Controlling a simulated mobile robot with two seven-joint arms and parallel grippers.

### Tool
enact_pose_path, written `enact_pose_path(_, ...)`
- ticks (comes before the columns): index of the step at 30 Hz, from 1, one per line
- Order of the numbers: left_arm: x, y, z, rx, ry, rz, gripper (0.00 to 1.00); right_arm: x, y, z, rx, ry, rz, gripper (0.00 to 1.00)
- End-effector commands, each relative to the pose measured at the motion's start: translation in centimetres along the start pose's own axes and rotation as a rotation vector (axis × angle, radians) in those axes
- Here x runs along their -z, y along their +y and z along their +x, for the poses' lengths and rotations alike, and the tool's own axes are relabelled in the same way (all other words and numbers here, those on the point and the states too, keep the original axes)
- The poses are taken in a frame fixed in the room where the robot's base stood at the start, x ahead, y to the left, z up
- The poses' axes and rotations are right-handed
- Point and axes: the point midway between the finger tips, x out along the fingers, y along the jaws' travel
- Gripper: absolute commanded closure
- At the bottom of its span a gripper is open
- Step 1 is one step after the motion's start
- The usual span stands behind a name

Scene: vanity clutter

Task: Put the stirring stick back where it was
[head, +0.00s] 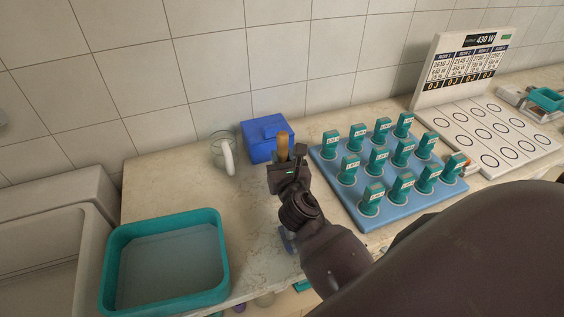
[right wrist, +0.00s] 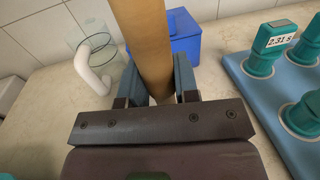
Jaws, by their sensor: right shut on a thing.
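The brown stirring stick (head: 283,146) is held upright in my right gripper (head: 287,166). In the right wrist view the stick (right wrist: 143,40) rises between the two blue-grey fingers of the gripper (right wrist: 158,85), which are shut on it. Its lower end is hidden behind the gripper body. A clear glass vessel with a white handle (head: 229,157) stands to the left of the gripper, apart from it; it also shows in the right wrist view (right wrist: 92,69). A blue lidded box (head: 258,142) stands just behind the stick. My left gripper is not in view.
A blue rack (head: 400,206) with several teal-topped, labelled pieces stands close on the right. A teal basin (head: 217,262) is at the front left. A white panel with printed circles (head: 505,165) is at the far right. The counter between basin and vessel is clear.

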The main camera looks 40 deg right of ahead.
Motion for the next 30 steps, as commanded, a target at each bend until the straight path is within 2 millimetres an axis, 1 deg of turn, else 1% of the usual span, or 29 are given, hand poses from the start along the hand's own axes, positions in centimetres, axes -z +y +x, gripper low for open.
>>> enact_pose_path(1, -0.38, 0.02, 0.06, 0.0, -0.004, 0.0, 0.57, 0.38, 0.01, 0.0, 0.0, 0.0, 0.0, 1.0)
enact_pose_path(9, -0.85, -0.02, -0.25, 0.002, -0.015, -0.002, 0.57, 0.27, 0.01, 0.02, -0.001, -0.002, 0.001, 1.0)
enact_pose_path(14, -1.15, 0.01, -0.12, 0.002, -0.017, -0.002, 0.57, 0.69, 0.02, 0.02, -0.001, -0.001, 0.001, 1.0)
enact_pose_path(15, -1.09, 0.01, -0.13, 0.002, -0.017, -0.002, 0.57, 0.68, 0.01, 0.01, -0.001, 0.0, 0.001, 0.67)
enact_pose_path(19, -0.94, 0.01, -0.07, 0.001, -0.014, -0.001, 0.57, 0.63, 0.01, 0.01, -0.001, -0.001, 0.001, 0.47)
enact_pose_path(26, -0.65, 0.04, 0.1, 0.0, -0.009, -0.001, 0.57, 0.62, 0.0, 0.01, -0.001, -0.001, 0.001, 0.46)
enact_pose_path(30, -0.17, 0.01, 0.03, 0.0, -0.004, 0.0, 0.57, 0.12, 0.0, 0.02, 0.0, -0.002, 0.001, 0.46)
